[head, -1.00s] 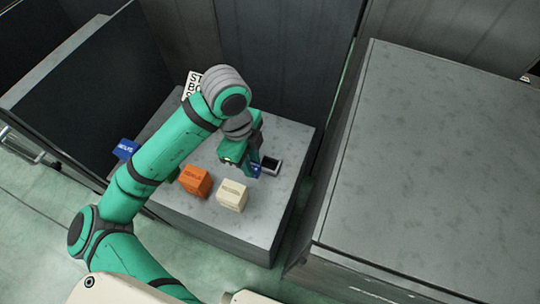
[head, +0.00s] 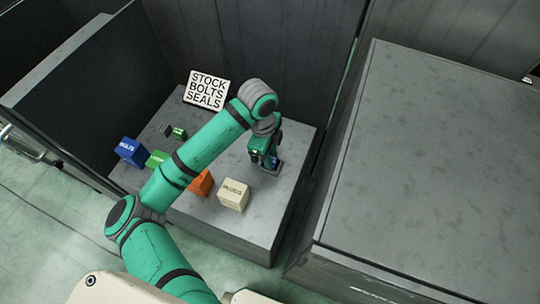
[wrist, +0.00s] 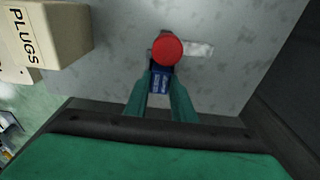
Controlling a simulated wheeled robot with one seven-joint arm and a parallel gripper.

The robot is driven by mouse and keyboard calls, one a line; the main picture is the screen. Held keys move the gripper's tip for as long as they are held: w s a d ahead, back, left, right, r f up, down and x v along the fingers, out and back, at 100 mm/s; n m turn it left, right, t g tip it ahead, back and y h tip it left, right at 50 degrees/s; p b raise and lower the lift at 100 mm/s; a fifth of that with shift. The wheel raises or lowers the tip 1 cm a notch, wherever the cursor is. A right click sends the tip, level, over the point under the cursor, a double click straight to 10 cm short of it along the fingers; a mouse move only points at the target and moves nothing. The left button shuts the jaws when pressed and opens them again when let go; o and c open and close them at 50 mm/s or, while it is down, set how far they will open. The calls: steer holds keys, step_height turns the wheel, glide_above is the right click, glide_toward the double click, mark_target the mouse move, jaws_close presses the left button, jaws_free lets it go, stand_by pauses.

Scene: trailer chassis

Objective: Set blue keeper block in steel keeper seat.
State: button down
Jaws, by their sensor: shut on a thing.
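The blue keeper block (wrist: 160,82) is between the two fingers of my gripper (wrist: 160,95) in the wrist view, with the fingers shut on it. In the head view the block (head: 274,161) shows as a small blue patch under my gripper (head: 270,160). The steel keeper seat (head: 264,170) is at the right part of the grey bench, directly below my gripper and mostly hidden by it. I cannot tell whether the block touches the seat. A red round disc (wrist: 167,50) lies just beyond the block in the wrist view, beside a pale metallic strip (wrist: 199,48).
A cream box (head: 233,195), an orange box (head: 202,183), a green box (head: 156,159) and a blue box (head: 131,151) stand along the bench front. A sign (head: 207,89) stands behind. The larger grey surface (head: 430,160) at right is clear.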

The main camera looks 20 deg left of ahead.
steer(key=shift+f, duration=0.4)
steer(key=shift+s+f, duration=0.1)
steer(key=shift+f, duration=0.35)
steer(key=c, duration=1.5)
jaws_free()
steer(key=r, duration=0.4)
steer(key=a+r, duration=0.1)
steer(key=r, duration=0.8)
steer(key=shift+a+r, duration=0.2)
steer(key=shift+a, duration=0.05)
